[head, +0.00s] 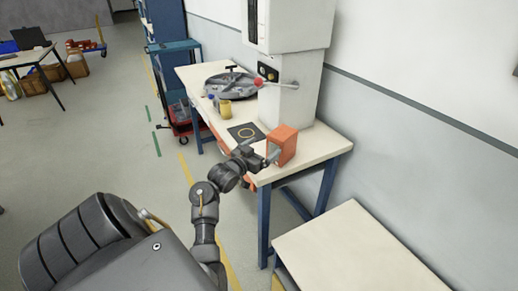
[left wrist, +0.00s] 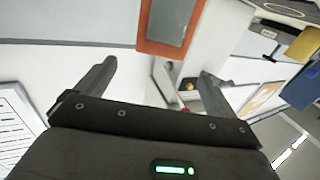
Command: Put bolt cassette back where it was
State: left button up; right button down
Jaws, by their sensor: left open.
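The orange bolt cassette (head: 283,146) stands upright on the worktable (head: 316,143), near its front right corner. In the left wrist view the cassette (left wrist: 144,24) shows as an orange frame around a grey face, at the top of the picture. My left gripper (head: 267,156) is at the near left side of the cassette, over the table's front edge. In the left wrist view its two fingers (left wrist: 158,72) are spread, with the cassette just beyond the tips and nothing held between them. Whether a finger touches the cassette is unclear. My right gripper does not show.
A dark mat with a yellow ring (head: 246,133) lies left of the cassette. A yellow cup (head: 225,109) and a round grey fixture (head: 230,84) stand farther back. A white machine (head: 290,95) with a red-knobbed lever rises behind. A second pale table (head: 350,255) stands at front right.

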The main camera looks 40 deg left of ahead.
pick_arm(q)
jog(key=shift+s+d, duration=0.15)
jog(key=shift+s, duration=0.85)
